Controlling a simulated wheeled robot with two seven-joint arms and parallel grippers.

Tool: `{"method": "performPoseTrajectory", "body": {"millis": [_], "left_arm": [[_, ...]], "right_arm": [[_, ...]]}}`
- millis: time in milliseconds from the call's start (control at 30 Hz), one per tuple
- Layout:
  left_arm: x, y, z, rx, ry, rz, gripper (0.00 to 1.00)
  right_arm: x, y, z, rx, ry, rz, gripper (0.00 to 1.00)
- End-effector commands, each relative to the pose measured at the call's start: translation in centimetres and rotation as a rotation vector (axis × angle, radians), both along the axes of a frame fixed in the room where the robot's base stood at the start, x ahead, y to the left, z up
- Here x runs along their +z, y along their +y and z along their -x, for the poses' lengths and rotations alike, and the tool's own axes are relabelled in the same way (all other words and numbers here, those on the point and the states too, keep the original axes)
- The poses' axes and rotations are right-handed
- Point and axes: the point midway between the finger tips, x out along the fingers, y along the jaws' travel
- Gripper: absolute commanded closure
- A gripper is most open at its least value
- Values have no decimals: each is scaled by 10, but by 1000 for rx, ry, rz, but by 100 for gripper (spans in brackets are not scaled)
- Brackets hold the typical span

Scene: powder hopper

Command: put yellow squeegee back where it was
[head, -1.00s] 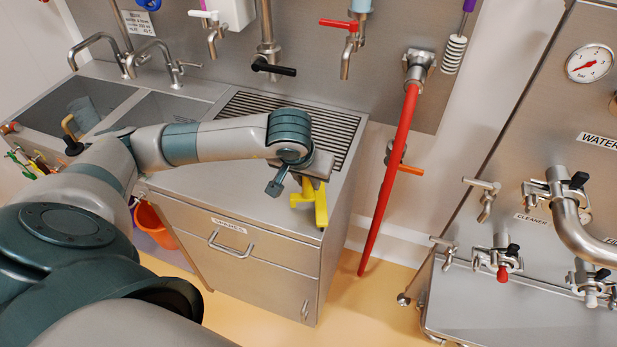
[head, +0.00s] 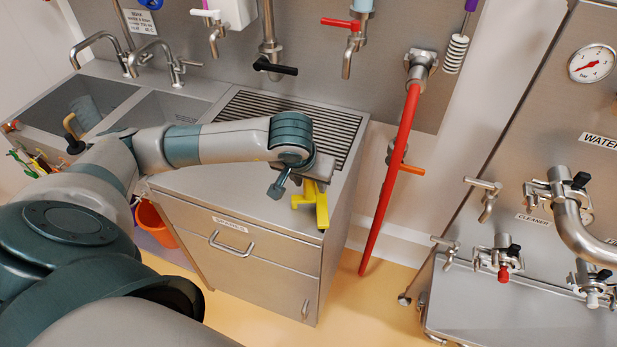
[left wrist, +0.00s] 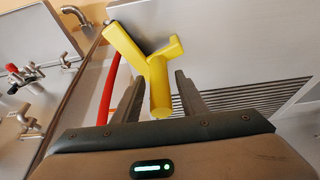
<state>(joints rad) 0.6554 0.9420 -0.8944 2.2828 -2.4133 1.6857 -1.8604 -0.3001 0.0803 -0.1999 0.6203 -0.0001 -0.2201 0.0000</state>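The yellow squeegee (head: 320,207) is at the front right corner of the steel counter, partly hidden by my left gripper (head: 308,182). In the left wrist view the squeegee (left wrist: 160,72) shows as a forked yellow shape, and its round handle end points toward my palm. My left gripper (left wrist: 158,84) has its two fingers on either side of the handle, with a gap visible on each side. It is open and does not appear to touch the squeegee. My right gripper is in neither view.
The counter's grated drainer (head: 330,128) lies behind the gripper, and sinks (head: 78,100) are at left. A red hose (head: 389,180) hangs right of the counter. A steel machine (head: 510,295) with valves stands at right. Open floor (head: 370,310) lies between.

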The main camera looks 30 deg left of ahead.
Motion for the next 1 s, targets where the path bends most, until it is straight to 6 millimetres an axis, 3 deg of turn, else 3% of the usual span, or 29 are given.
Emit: {"method": "performPoseTrajectory", "body": {"millis": [167,267,800,1000], "left_arm": [[4,0,0,0,0,0,61],[12,-1,3,0,-3,1,61],[94,-9,36,-1,-5,2,61],[110,-11,43,0,-1,1,61]], "right_arm": [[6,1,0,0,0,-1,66],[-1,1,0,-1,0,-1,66],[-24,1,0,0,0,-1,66],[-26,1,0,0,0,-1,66]]}}
